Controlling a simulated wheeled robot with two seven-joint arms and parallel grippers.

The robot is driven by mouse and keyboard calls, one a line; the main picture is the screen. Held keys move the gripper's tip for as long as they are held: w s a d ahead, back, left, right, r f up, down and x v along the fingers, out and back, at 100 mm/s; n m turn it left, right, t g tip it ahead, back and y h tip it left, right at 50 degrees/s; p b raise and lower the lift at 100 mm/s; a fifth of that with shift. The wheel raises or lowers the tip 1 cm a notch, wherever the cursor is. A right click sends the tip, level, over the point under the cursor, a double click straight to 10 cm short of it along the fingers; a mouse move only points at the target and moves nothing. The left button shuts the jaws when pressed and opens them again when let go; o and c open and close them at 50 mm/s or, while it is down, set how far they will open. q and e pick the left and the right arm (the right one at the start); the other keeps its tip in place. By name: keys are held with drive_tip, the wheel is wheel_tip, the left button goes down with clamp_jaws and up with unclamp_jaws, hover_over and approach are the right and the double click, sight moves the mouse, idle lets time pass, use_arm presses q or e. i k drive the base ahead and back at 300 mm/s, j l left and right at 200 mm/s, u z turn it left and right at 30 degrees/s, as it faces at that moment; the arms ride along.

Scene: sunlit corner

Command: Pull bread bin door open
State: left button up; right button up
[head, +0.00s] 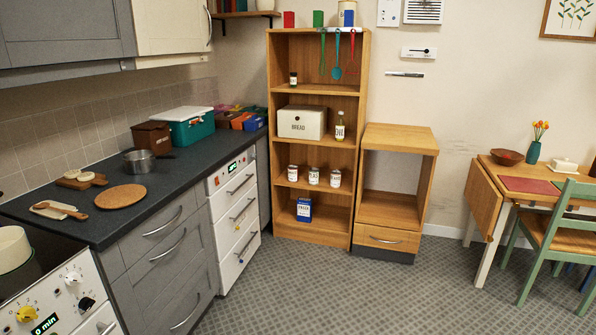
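The bread bin (301,122) is a cream box marked "BREAD". It stands on a middle shelf of the tall wooden shelf unit, seen in the head view near the centre. Its front door looks closed, with a small dark knob or mark near the top of the front. Neither of my grippers shows in the head view.
An oil bottle (340,126) stands just right of the bin. Jars (314,175) stand on the shelf below. The shelf unit (320,37) has a lower wooden cabinet (400,135) beside it. A dark counter (95,222) runs along the left. The floor (300,275) ahead is clear.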

sight(291, 125)
drive_tip(key=i, duration=2.35)
drive_tip(key=i+z, duration=0.15)
drive_tip(key=i, duration=0.35)
drive_tip(key=i+j+z, duration=0.1)
drive_tip(key=i, duration=0.4)
drive_tip(key=i+j+z, duration=0.15)
drive_tip(key=i, duration=0.35)
drive_tip(key=i+j+z, duration=0.1)
drive_tip(key=i+j, duration=0.15)
drive_tip(key=i, duration=0.25)
